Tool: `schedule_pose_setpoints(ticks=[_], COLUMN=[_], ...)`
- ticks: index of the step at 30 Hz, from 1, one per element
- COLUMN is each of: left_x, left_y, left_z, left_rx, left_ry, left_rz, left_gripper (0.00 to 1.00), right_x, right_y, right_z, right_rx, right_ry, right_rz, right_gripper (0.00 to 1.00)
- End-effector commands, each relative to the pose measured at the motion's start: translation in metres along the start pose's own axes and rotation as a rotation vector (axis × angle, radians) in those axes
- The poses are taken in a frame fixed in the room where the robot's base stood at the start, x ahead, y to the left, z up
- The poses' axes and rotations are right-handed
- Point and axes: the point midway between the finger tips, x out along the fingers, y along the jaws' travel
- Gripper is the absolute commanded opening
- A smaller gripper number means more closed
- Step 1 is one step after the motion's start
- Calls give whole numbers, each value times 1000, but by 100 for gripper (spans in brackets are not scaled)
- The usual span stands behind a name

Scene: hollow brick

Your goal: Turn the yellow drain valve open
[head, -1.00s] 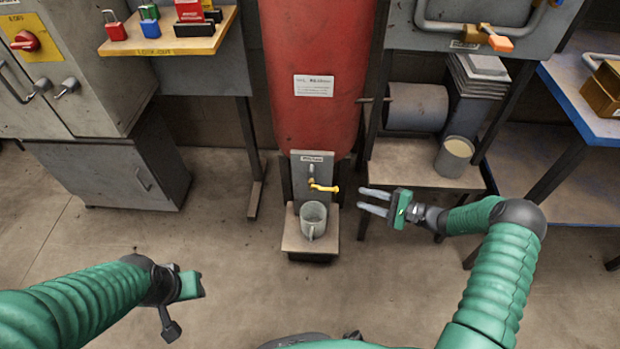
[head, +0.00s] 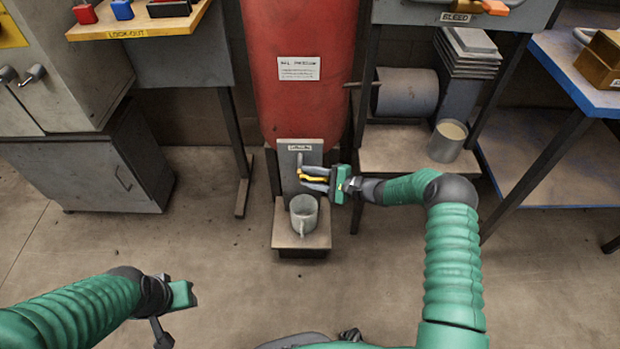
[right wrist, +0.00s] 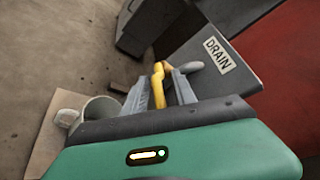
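The yellow drain valve handle (head: 312,178) sticks out to the right from the grey plate (head: 289,158) below the red tank. My right gripper (head: 314,179) is at the handle, one finger on each side of it. In the right wrist view, the yellow handle (right wrist: 158,84) stands between the two fingers of the right gripper (right wrist: 160,90), with gaps visible beside it, so the gripper looks open. Contact with the fingers cannot be told. My left gripper (head: 184,294) is low at the left, away from the valve; its fingers are not clear.
A grey mug (head: 304,213) stands on a small wooden stand (head: 287,238) just below the valve. A shelf (head: 395,160) with a pale bucket (head: 447,141) is to the right. The red tank (head: 300,110) rises behind. The floor in front is clear.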

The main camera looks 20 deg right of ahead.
Motion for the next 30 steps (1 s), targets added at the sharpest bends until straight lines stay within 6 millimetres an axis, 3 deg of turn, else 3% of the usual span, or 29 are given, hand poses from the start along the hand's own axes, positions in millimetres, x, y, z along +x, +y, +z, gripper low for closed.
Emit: schedule_pose_setpoints(ticks=[2,9,30], left_x=[0,0,0], left_y=[0,0,0], left_z=[0,0,0], left_rx=[0,0,0], left_ry=[0,0,0], left_rz=[0,0,0], left_gripper=[36,36,36], right_x=[0,0,0], right_y=[0,1,4], right_z=[0,0,0], right_rx=[0,0,3], right_ry=[0,-1,-1], right_rz=[0,1,5], right_gripper=[30,0,0])
